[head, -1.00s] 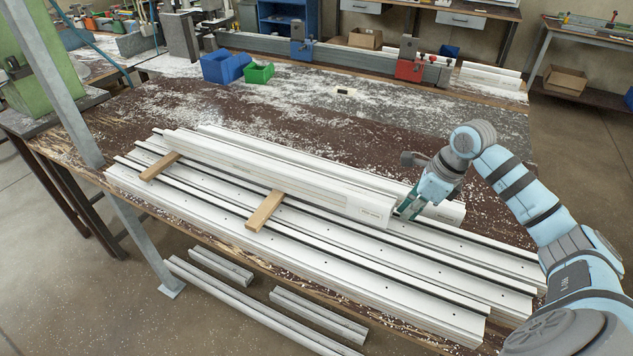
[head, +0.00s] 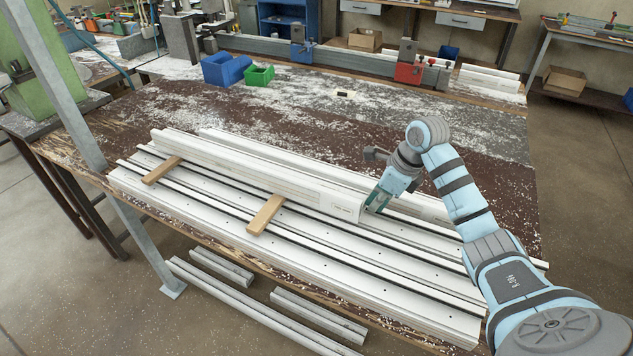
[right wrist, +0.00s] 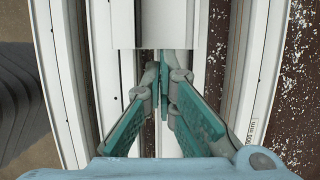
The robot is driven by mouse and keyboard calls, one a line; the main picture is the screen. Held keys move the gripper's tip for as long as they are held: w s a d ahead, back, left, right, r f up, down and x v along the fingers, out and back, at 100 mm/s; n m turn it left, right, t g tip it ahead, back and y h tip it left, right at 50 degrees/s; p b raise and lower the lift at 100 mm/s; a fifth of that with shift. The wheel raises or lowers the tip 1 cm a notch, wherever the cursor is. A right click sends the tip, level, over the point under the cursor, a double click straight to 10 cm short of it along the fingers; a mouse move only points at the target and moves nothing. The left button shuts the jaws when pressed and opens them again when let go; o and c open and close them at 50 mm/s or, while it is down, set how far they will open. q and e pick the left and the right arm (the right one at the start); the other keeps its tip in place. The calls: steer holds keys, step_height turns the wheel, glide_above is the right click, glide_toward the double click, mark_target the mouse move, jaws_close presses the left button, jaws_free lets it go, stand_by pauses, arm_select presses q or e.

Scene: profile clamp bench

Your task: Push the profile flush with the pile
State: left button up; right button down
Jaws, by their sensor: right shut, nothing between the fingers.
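The white profile (head: 270,182) lies on two wooden battens on top of the pile (head: 365,300) of white profiles, in the head view. Its labelled right end lies well to the left of the pile's right ends. My right gripper (head: 373,205) is shut and empty, with its fingertips at that right end. In the right wrist view, the shut green fingers (right wrist: 162,98) point at the end of the profile (right wrist: 165,22) and seem to touch it; exact contact is hard to tell. My left gripper is not in view.
A wooden batten (head: 266,214) sticks out in front of the profile, another (head: 162,170) farther left. A second white profile (head: 425,206) lies just behind. Blue bins (head: 226,68) and a green bin (head: 259,76) stand behind on the bench. A grey post (head: 70,110) rises at left.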

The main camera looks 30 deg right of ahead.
mark_target(339, 189)
steer(key=shift+w+a+b, duration=0.2)
steer(key=shift+w+a, duration=0.75)
steer(key=shift+w, duration=0.4)
steer(key=shift+w+a+b, duration=0.25)
steer(key=shift+w+a, duration=0.65)
steer(key=shift+w, duration=0.45)
steer(key=shift+w+a+b, duration=0.2)
steer(key=shift+w+a, duration=0.75)
steer(key=shift+w, duration=0.4)
steer(key=shift+w+a, duration=0.3)
steer(key=shift+w, duration=0.1)
steer(key=shift+s+d+r+p, duration=0.15)
steer(key=shift+s+d+p, duration=0.25)
steer(key=shift+s+p, duration=0.2)
step_height(339, 189, up, 7)
steer(key=p, duration=0.6)
steer(key=shift+r+p, duration=0.1)
steer(key=shift+p, duration=0.2)
steer(key=shift+f, duration=0.25)
steer(key=shift+f, duration=0.1)
